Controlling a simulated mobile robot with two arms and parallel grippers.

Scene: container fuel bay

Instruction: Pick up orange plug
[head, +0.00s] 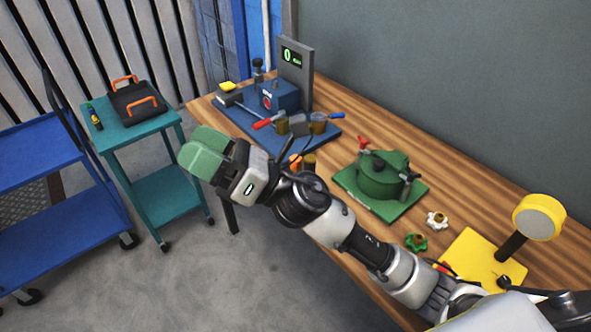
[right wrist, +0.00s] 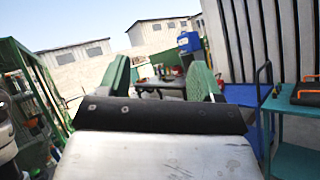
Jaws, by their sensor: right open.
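A small orange piece (head: 296,161), possibly the orange plug, shows on the wooden table beside a brown cylinder (head: 309,162). My right arm partly hides it, so I cannot tell its full shape. My right gripper (head: 204,150) has green finger pads and is held out past the table's front-left edge, to the left of the orange piece. It is open and empty. In the right wrist view its two green fingers (right wrist: 161,80) stand apart with no plug between them. My left gripper is not in view.
The wooden table (head: 450,165) holds a blue fixture (head: 278,95), a green pot-like housing (head: 382,175) and a yellow stand (head: 485,262). A teal cart (head: 168,205) with a black, orange-handled toolbox (head: 137,102) and a blue cart (head: 40,150) stand left. Floor between is clear.

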